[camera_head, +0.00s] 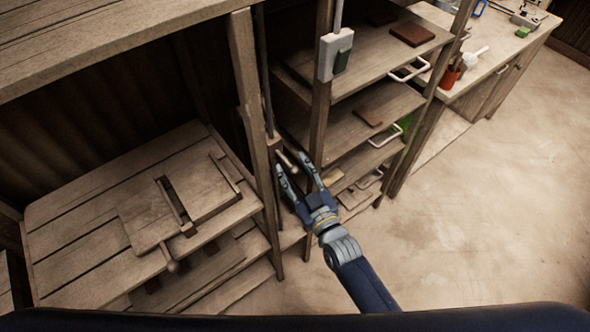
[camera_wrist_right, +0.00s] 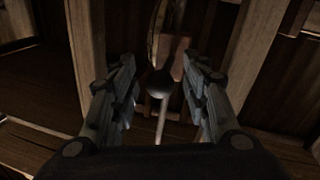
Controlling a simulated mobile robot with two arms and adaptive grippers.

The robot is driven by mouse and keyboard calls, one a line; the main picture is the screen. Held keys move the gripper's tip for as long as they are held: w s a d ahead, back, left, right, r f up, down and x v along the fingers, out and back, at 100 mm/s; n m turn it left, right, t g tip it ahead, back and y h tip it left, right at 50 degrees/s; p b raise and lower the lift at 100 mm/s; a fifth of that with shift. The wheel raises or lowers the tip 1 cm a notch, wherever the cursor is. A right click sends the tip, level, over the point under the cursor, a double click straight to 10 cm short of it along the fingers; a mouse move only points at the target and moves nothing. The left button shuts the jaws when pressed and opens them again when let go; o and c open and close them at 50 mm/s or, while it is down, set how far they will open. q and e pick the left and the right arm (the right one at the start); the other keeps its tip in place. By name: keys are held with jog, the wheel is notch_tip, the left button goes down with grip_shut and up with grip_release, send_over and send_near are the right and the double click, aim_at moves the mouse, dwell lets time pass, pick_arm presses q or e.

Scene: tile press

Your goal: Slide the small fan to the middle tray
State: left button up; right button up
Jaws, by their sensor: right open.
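My right gripper (camera_head: 293,160) is open beside the shelf rack's wooden post. A light rod-like lever (camera_head: 287,160) on a small wooden block lies at its fingertips. In the right wrist view, a dark round knob (camera_wrist_right: 159,83) and a brown block show between the open fingers (camera_wrist_right: 163,85); contact cannot be told. The middle tray (camera_head: 345,130) is a wooden shelf with a white handle, holding a small brown tile (camera_head: 367,117). I cannot make out a small fan in either view. My left gripper is not in view.
An upper tray (camera_head: 370,62) holds a dark red tile; a lower one (camera_head: 352,164) has pale pieces near it. A switch box (camera_head: 335,55) hangs on the post. A wooden press bench (camera_head: 80,225) stands at left. Open floor (camera_head: 480,220) lies at right.

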jog(key=shift+s+d+f, duration=0.1)
jog(key=shift+s+d, duration=0.05)
jog(key=shift+s, duration=0.2)
jog(key=v, duration=1.1)
jog(key=shift+s, duration=0.1)
